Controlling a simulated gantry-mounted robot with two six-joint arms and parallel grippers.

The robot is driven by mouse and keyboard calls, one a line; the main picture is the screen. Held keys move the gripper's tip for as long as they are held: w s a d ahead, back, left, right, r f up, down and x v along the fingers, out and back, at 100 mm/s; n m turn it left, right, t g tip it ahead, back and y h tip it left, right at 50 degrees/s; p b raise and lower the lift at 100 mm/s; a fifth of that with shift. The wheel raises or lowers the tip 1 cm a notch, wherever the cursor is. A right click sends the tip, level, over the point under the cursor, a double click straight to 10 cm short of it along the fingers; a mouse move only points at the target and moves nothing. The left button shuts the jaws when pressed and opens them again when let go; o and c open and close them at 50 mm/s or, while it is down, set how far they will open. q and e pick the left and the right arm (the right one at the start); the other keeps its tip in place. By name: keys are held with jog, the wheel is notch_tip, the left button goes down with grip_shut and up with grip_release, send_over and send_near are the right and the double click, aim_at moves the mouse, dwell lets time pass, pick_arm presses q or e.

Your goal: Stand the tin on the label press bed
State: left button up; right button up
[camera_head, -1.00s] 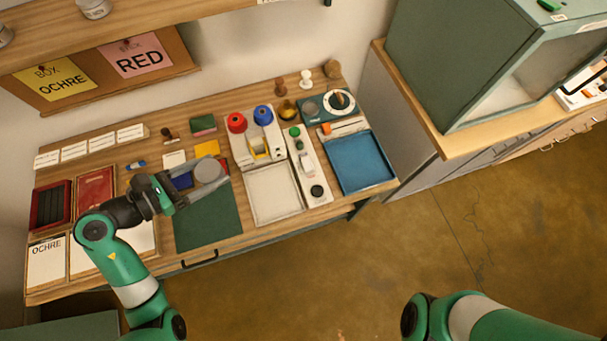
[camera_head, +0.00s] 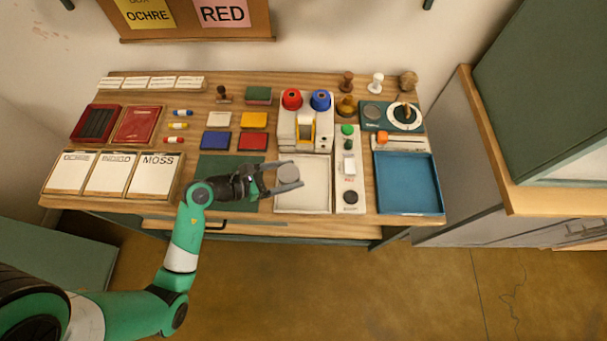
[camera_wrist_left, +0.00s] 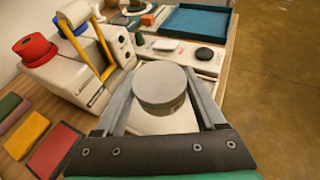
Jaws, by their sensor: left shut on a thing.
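The tin, a round grey can with a flat lid (camera_head: 288,174), is held between the fingers of my left gripper (camera_head: 297,175). It also shows upright in the left wrist view (camera_wrist_left: 160,84), with a finger on each side. It is over the left part of a pale, flat, rimmed bed (camera_head: 315,197) and hides part of it; I cannot tell the height of the gap. Behind that bed stands a white machine (camera_head: 290,138) with a red and a blue roll on top and a yellow handle. I cannot tell for sure which part is the label press. My right gripper is out of view.
A narrow white panel (camera_head: 349,182) with a green knob and black disc is right of the pale bed. A blue tray (camera_head: 407,185) lies further right. A green mat (camera_head: 218,168) and coloured blocks (camera_head: 252,141) are left. The table's front edge is close.

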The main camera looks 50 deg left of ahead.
pick_arm(q)
jog(key=w+f, duration=0.1)
jog(key=w+f+b, duration=0.1)
jog(key=f, duration=0.1)
jog(key=w+f+b, duration=0.1)
jog(key=f, duration=0.1)
jog(key=shift+w+d, duration=0.25)
jog(key=shift+w, duration=0.25)
jog(key=f+b, duration=0.3)
jog(key=f, duration=0.1)
jog(key=shift+w+f, duration=0.1)
jog(key=shift+w, duration=0.25)
jog(key=o, duration=1.4)
